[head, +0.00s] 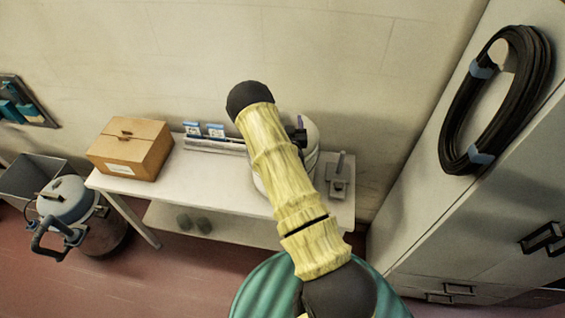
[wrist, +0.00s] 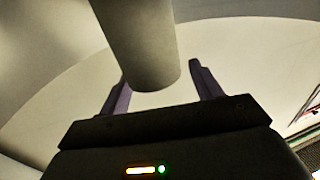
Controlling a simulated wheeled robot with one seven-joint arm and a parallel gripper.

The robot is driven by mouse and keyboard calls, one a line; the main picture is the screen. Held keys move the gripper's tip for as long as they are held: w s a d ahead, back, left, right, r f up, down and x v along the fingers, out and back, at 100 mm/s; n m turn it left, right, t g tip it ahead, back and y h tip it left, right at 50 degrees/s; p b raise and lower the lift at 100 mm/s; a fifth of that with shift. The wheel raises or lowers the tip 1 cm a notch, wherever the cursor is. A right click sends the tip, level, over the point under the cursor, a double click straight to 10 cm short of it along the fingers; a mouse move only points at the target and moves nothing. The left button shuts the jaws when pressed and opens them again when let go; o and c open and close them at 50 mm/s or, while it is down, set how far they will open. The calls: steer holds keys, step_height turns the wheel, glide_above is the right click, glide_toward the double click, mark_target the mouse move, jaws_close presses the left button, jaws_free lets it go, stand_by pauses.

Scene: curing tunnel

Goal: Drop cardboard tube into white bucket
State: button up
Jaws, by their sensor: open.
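In the wrist view my gripper (wrist: 158,75) has its two dark fingers spread. The cardboard tube (wrist: 140,40), a plain grey-beige cylinder, shows between them, coming down from the top edge with its near end close to the fingertips. I see a gap on each side of that end, so the fingers do not clamp it. A pale curved surface, seemingly the white bucket (wrist: 245,60), lies behind. In the head view the white bucket (head: 311,160) stands on the table, mostly hidden behind my yellow-sleeved arm. The tube and my fingertips are hidden there.
The white table (head: 225,182) also holds a cardboard box (head: 130,148), small blue-white packs (head: 204,130) and a small grey fixture (head: 339,180). A vacuum-like canister (head: 75,205) stands at left. A tall cabinet (head: 455,190) with a coiled black hose (head: 535,75) bounds the right.

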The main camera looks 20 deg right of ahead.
step_height(320, 180, up, 10)
steer(key=b, duration=0.3)
steer(key=shift+b, duration=0.35)
stand_by(0.9)
steer(key=s+a+n+g+y, duration=0.1)
steer(key=s+a+g, duration=0.3)
steer(key=s, duration=0.5)
steer(key=s+a+n+g+y+b, duration=0.1)
steer(key=s+a+g+y, duration=0.2)
steer(key=s+a+g, duration=0.2)
steer(key=s+a+n+g+y, duration=0.2)
steer(key=s+a+g, duration=0.3)
steer(key=s+a, duration=0.4)
steer(key=s, duration=0.5)
steer(key=shift+s+a+r+b, duration=0.2)
steer(key=shift+s+b, duration=0.15)
steer(key=shift+s, duration=0.05)
steer(key=shift+w, duration=0.1)
steer(key=shift+s, duration=0.2)
